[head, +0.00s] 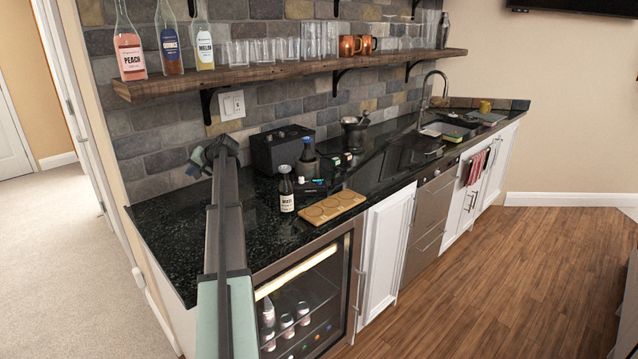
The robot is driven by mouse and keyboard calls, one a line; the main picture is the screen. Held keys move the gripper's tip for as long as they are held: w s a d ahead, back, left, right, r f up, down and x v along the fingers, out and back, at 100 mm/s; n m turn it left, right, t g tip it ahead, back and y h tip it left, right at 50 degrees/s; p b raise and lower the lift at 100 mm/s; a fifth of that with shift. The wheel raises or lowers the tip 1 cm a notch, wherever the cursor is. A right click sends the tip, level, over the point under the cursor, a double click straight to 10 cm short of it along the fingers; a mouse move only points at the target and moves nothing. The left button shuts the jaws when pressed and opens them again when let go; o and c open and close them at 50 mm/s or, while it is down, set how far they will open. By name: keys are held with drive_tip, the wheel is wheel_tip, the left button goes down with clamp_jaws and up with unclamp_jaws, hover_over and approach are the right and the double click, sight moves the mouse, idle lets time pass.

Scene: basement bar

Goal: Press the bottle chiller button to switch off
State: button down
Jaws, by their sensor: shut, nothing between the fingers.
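The bottle chiller is the low glass-doored cooler (334,288) built in under the near end of the counter. It has a lit strip inside and bottles on its shelves. I cannot make out which part of it is the button. My arm reaches up past the cooler's left side and over the near counter. My gripper (203,160) is at the arm's far end, by the stone wall and left of a black box.
A shelf (240,75) with bottles and glasses hangs above. The wood floor (480,280) at right is clear.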

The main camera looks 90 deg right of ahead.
drive_tip(key=s+d+r+g+h, duration=0.15)
drive_tip(key=s+d, duration=0.25)
drive_tip(key=s, duration=0.7)
drive_tip(key=s+d+r, duration=0.2)
drive_tip(key=s+d, duration=0.2)
drive_tip(key=s, duration=0.8)
drive_tip(key=g, duration=0.2)
hover_over(319, 182)
drive_tip(key=s, duration=0.1)
drive_tip(key=shift+r, duration=0.4)
drive_tip(key=shift+f, duration=0.15)
drive_tip(key=shift+f, duration=4.25)
drive_tip(key=shift+f, duration=0.85)
drive_tip(key=shift+r, duration=0.85)
drive_tip(key=shift+r, duration=0.15)
